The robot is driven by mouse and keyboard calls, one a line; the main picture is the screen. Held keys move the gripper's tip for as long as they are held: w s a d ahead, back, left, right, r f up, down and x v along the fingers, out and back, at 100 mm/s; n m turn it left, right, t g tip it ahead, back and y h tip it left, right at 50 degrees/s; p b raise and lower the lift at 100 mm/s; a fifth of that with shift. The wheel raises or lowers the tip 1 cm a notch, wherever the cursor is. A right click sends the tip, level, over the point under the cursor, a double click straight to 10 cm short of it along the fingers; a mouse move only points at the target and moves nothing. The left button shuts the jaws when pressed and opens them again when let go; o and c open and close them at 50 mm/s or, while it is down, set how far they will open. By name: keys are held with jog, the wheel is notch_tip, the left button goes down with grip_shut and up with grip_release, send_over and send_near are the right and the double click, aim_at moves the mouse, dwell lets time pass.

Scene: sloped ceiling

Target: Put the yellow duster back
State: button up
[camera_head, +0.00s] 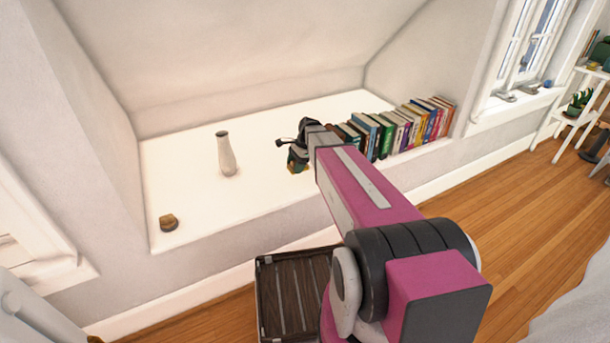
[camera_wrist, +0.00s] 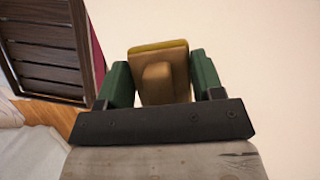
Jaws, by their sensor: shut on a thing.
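My gripper (camera_head: 298,160) is over the white ledge (camera_head: 190,190), left of the row of books. In the wrist view its two green fingers (camera_wrist: 160,82) are shut on the yellow duster (camera_wrist: 158,72), a tan block with a raised grip and a yellow far edge. In the camera_head view the duster is mostly hidden by the gripper. Whether it touches the ledge is hard to tell.
A white vase (camera_head: 227,155) stands on the ledge. A small brown object (camera_head: 168,222) sits near its front left corner. Several books (camera_head: 385,130) stand in a row to the right. A dark slatted wooden crate (camera_head: 283,290) is on the floor below.

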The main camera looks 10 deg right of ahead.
aim_at(301, 180)
jog(key=d+f, duration=0.1)
jog(key=w+d+f, duration=0.1)
jog(key=d, duration=0.1)
jog(key=shift+d+f, duration=0.2)
jog(key=shift+d, duration=0.1)
jog(key=shift+f, duration=2)
jog(key=shift+f, duration=0.1)
jog(key=o, duration=1)
